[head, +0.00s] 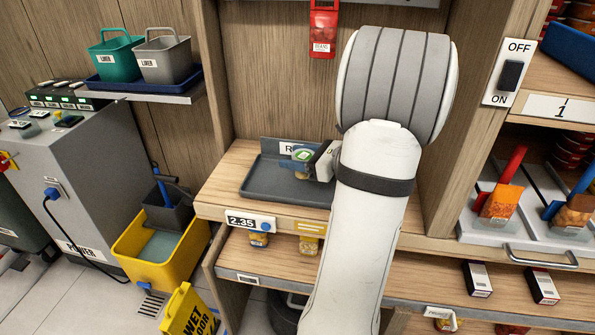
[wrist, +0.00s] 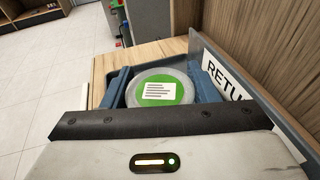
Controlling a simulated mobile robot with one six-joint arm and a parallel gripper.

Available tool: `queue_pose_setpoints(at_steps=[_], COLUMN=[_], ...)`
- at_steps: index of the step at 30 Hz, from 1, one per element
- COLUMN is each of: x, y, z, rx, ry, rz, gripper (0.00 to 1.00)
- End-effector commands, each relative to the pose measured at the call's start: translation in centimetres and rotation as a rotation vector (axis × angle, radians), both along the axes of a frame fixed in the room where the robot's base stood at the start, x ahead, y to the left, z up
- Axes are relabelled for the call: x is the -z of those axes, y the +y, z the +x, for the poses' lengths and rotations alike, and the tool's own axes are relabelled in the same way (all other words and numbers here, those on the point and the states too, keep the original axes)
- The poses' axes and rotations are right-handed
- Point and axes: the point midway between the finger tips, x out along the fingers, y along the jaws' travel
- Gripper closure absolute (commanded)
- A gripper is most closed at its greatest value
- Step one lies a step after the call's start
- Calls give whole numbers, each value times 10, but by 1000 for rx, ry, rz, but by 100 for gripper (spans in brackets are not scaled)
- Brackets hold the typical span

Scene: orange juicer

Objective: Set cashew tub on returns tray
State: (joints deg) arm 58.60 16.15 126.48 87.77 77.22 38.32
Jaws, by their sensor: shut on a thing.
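The cashew tub (head: 302,155) has a round lid with a green label and shows over the returns tray in the head view. In the wrist view its lid (wrist: 162,90) fills the space between the jaws. My gripper (head: 306,164) is shut on the tub, with a blue finger (wrist: 118,88) on one side of it. The returns tray (head: 262,187) is a dark grey-blue tray on a wooden shelf, with a raised back wall and a sign, partly hidden by my arm. I cannot tell whether the tub's base touches the tray floor.
A wooden side panel (head: 222,75) rises behind and left of the tray. A price display (head: 250,221) sits on the shelf's front edge. A lower shelf (head: 285,262) holds small tubs. A red bag (head: 323,28) hangs above. The tray's left part is free.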

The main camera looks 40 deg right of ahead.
Motion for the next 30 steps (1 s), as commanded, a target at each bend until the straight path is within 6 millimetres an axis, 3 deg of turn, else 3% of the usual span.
queue_pose_setpoints(at_steps=[6,18,19,26,30], x=[32,37,37,36,36], y=[0,-1,-1,-1,-1], z=[0,0,-1,-1,-1], rx=[1,2,2,2,3], ry=[2,0,0,0,0], rz=[4,1,1,1,0], gripper=[69,69,45,26,25])
